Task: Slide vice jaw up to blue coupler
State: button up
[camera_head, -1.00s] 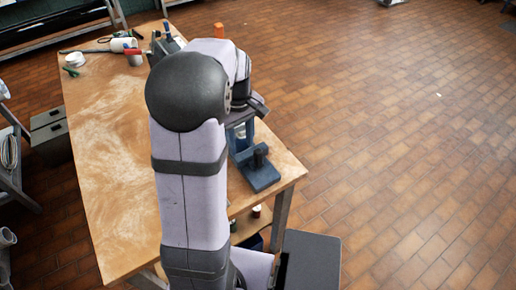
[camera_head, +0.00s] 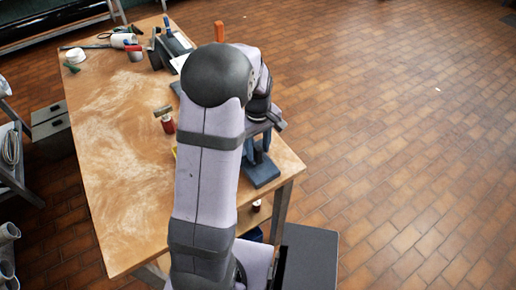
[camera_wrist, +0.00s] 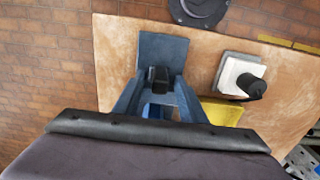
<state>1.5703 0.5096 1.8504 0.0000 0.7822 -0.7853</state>
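A blue device (camera_head: 262,174) with a flat base stands at the right edge of the bench, partly behind my arm. I cannot tell which part is the vice jaw or which is the blue coupler. My gripper's dark end (camera_head: 264,122) is above the device in the head view. A broad dark housing fills the bottom of the wrist view.
The wooden bench (camera_head: 115,190) is largely clear on its left. A red can-like item (camera_head: 167,124) stands near my arm. Tools and containers crowd the far end. In the wrist view, a pale block (camera_wrist: 238,72) and a yellow piece (camera_wrist: 222,112) lie right of the device.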

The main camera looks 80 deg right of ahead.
jog(key=shift+f, duration=0.7)
jog(key=c, duration=1)
jog(key=shift+o, duration=0.2)
jog(key=shift+w+d, duration=1.3)
jog(key=shift+r, duration=0.1)
jog(key=o, duration=1)
jog(key=shift+c, duration=0.2)
